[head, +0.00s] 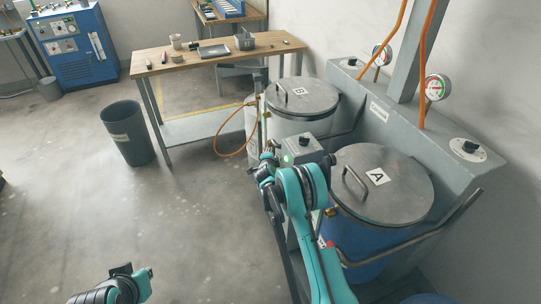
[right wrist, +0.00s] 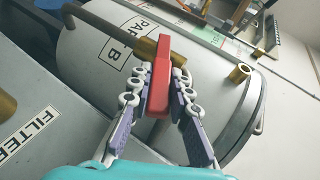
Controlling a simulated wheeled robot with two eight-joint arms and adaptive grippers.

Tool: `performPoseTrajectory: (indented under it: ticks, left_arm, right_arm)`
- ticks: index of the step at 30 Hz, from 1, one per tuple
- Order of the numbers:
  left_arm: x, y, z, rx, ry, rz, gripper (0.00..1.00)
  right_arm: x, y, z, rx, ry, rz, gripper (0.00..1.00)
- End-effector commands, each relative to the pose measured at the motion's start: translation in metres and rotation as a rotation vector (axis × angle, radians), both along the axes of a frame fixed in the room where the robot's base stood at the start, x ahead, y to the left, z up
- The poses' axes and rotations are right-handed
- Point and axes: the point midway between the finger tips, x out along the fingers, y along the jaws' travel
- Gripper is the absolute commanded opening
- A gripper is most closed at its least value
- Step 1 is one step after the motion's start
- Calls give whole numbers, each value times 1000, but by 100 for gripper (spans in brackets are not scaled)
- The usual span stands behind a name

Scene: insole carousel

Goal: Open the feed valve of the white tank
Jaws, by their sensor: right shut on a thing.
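The white tank (head: 290,126) with lid B stands behind the blue tank in the head view. In the right wrist view its pale side (right wrist: 90,55) carries a "PART B" label. A brass valve (right wrist: 146,47) with a red lever (right wrist: 160,75) sits on the pipe in front of it. The lever lies across the pipe's line. My right gripper (right wrist: 159,92) is shut on the red lever, one finger on each side. In the head view my right gripper (head: 265,160) is partly hidden by its arm.
The blue tank (head: 360,240) with lid A (head: 400,200) stands close to my right arm. A grey control box (head: 300,150) is beside the right gripper. An orange hose (head: 222,153) hangs left of the white tank.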

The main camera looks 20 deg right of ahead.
Motion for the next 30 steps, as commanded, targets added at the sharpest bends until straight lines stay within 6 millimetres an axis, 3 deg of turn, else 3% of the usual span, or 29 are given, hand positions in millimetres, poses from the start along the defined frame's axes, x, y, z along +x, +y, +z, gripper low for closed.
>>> performPoseTrajectory:
  ticks: [9,25,26,27,28,30]
  left_arm:
    - [0,0,12,0,0,0,0]
    - [0,0,13,0,0,0,0]
    - [0,0,13,0,0,0,0]
    - [0,0,13,0,0,0,0]
    - [0,0,13,0,0,0,0]
    - [0,0,13,0,0,0,0]
  right_arm:
    - [6,-1,10,-6,127,0,0]
    - [7,-2,11,-9,152,-1,0]
    - [7,-2,11,-10,152,-2,24]
    - [7,-2,11,-9,152,-2,34]
    - [7,-2,11,-8,152,-2,40]
    - [7,-1,11,-8,152,-2,40]
